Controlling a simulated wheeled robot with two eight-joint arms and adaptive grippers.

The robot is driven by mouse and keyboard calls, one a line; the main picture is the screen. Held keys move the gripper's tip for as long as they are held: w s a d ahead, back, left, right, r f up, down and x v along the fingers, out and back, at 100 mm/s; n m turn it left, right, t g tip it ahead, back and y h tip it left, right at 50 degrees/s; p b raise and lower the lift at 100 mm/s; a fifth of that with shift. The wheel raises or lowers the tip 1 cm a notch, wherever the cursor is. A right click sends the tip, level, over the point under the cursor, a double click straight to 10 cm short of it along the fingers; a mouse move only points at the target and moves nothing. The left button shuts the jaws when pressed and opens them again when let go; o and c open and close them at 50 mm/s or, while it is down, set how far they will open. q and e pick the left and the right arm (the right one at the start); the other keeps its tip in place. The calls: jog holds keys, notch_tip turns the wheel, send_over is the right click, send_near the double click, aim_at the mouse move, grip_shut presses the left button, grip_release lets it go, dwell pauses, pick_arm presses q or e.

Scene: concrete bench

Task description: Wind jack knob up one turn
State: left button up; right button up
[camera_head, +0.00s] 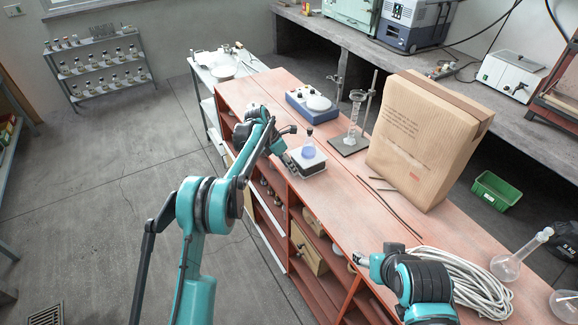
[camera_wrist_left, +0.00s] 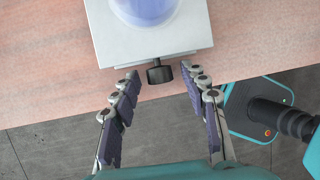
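The lab jack (camera_head: 313,168) stands near the left edge of the red-brown bench, with a flask of blue liquid (camera_head: 308,152) on it. In the left wrist view its square top plate (camera_wrist_left: 118,44) carries the round blue base of the flask. The black jack knob (camera_wrist_left: 160,74) sticks out from the jack's near side, over the bench edge. My left gripper (camera_wrist_left: 160,82) is open, its fingertips on either side of the knob with gaps between. In the head view my left gripper (camera_head: 287,134) is beside the jack; the knob is not clear there. My right gripper (camera_head: 360,258) is small and partly hidden.
A blue hotplate-like device (camera_head: 312,106), a stand with a glass cylinder (camera_head: 349,143) and a large paper bag (camera_head: 420,140) stand behind the jack.

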pick_arm(q)
grip_shut()
jog(key=shift+s+d+f+m+t+y+b, duration=0.1)
jog(key=shift+s+d+m+t+y+b, duration=0.05)
jog(key=shift+t+y, duration=0.4)
jog(key=shift+s+d+m+t+y+b, duration=0.15)
jog(key=shift+t+y, duration=0.2)
jog(key=shift+t, duration=0.4)
jog(key=shift+s+t+y+b, duration=0.1)
jog(key=shift+t+y+b, duration=0.25)
jog(key=shift+t+y, duration=0.45)
jog(key=shift+o, duration=1.2)
grip_release()
jog(key=v, duration=1.2)
jog(key=shift+a, duration=0.3)
jog(key=shift+s, duration=0.15)
